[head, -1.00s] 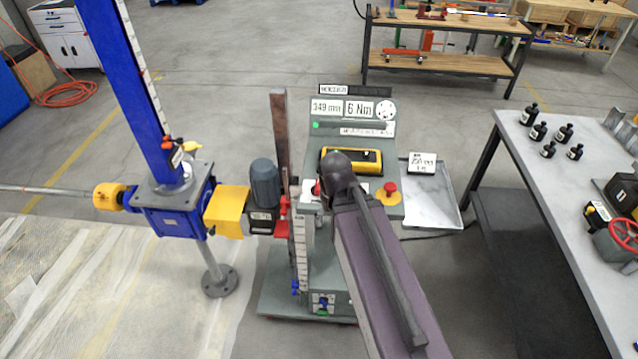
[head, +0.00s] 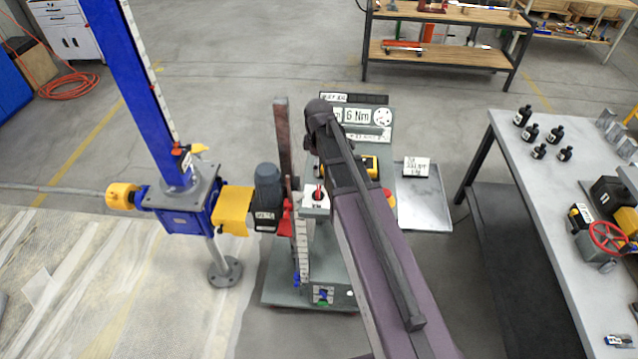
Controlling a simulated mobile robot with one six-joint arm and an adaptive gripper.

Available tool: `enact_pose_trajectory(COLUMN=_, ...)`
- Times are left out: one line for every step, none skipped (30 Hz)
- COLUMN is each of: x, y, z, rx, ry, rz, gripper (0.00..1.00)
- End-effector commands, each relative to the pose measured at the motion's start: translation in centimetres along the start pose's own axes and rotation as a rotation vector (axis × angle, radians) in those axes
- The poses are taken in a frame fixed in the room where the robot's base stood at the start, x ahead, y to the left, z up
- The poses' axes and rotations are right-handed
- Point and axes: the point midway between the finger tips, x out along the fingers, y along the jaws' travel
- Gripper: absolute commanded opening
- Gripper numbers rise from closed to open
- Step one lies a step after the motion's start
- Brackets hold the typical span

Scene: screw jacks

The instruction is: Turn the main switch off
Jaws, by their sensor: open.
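A small white box with a red knob (head: 318,194) stands on the left edge of the grey control console (head: 335,265); it looks like the main switch. Its exact turn position is too small to read. My arm reaches across the console from the lower right, and its dark end covers part of the panel just above and right of the red knob. My gripper's fingers do not show; they are hidden or out of view.
A blue screw jack (head: 182,212) with a tall column, yellow coupling cover (head: 234,210) and grey motor (head: 267,190) stands left of the console. A metal tray (head: 425,205) is at its right. A workbench (head: 560,240) with black bottles stands further right.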

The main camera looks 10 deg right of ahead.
Motion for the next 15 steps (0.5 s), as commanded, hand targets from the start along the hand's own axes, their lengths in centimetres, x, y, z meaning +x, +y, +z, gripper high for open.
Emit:
enact_pose_trajectory(x=-0.55, y=0.55, z=-0.21, rx=-0.029, ry=0.0, rz=0.0, gripper=1.0)
enact_pose_trajectory(x=-0.63, y=0.68, z=-0.26, rx=-0.044, ry=0.0, rz=0.0, gripper=1.0)
enact_pose_trajectory(x=-0.7, y=0.81, z=-0.31, rx=-0.059, ry=0.0, rz=0.0, gripper=1.0)
enact_pose_trajectory(x=-0.73, y=0.88, z=-0.33, rx=-0.069, ry=0.0, rz=0.0, gripper=1.0)
enact_pose_trajectory(x=-0.74, y=0.92, z=-0.35, rx=-0.074, ry=0.0, rz=0.0, gripper=1.0)
enact_pose_trajectory(x=-0.74, y=0.95, z=-0.35, rx=-0.08, ry=0.0, rz=0.0, gripper=1.0)
enact_pose_trajectory(x=-0.73, y=0.95, z=-0.35, rx=-0.082, ry=0.0, rz=0.0, gripper=1.0)
enact_pose_trajectory(x=-0.71, y=0.95, z=-0.35, rx=-0.083, ry=0.0, rz=0.0, gripper=1.0)
enact_pose_trajectory(x=-0.69, y=0.94, z=-0.33, rx=-0.084, ry=0.0, rz=0.0, gripper=1.0)
enact_pose_trajectory(x=-0.68, y=0.93, z=-0.33, rx=-0.083, ry=0.0, rz=0.0, gripper=1.0)
enact_pose_trajectory(x=-0.67, y=0.92, z=-0.32, rx=-0.083, ry=0.0, rz=0.0, gripper=1.0)
enact_pose_trajectory(x=-0.67, y=0.92, z=-0.31, rx=-0.082, ry=0.0, rz=0.0, gripper=1.0)
enact_pose_trajectory(x=-0.67, y=0.92, z=-0.31, rx=-0.082, ry=0.0, rz=0.0, gripper=1.0)
enact_pose_trajectory(x=-0.67, y=0.93, z=-0.31, rx=-0.082, ry=0.0, rz=0.0, gripper=1.0)
enact_pose_trajectory(x=-0.67, y=0.92, z=-0.3, rx=-0.081, ry=0.0, rz=0.0, gripper=1.0)
